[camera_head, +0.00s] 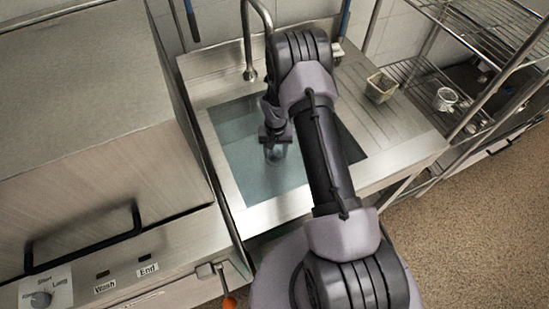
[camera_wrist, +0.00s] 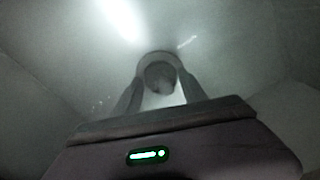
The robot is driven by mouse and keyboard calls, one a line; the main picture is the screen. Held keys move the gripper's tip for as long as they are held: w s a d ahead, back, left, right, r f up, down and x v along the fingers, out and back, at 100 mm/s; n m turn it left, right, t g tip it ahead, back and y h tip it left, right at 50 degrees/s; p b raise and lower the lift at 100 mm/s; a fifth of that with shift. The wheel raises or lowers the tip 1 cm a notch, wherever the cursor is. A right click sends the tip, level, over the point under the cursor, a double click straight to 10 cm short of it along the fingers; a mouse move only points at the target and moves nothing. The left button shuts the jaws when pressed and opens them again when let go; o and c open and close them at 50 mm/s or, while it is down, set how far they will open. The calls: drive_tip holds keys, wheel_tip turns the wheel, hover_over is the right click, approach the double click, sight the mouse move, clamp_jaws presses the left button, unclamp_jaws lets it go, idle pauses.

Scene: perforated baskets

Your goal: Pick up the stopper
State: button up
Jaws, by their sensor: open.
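A grey round piece, seemingly the stopper (camera_wrist: 160,76), sits at the bottom of the sink (camera_head: 232,130) inside a paler ring. My gripper (camera_wrist: 160,88) is open, with one finger on each side of the stopper in the wrist view. The fingertips look close to it, but I cannot tell whether they touch it. In the head view my gripper (camera_head: 276,154) points down into the sink, and my arm covers the sink's right part. The stopper cannot be made out clearly there.
A tap (camera_head: 247,45) rises behind the sink. A small basket (camera_head: 380,88) stands on the drainboard to the right, and a white basket (camera_head: 445,98) on the wire rack. A dishwasher (camera_head: 100,170) stands close on the left. The sink walls surround my gripper.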

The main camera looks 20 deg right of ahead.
drive_tip(key=shift+r, duration=0.1)
drive_tip(key=shift+c, duration=0.4)
clamp_jaws()
drive_tip(key=shift+a+r, duration=0.1)
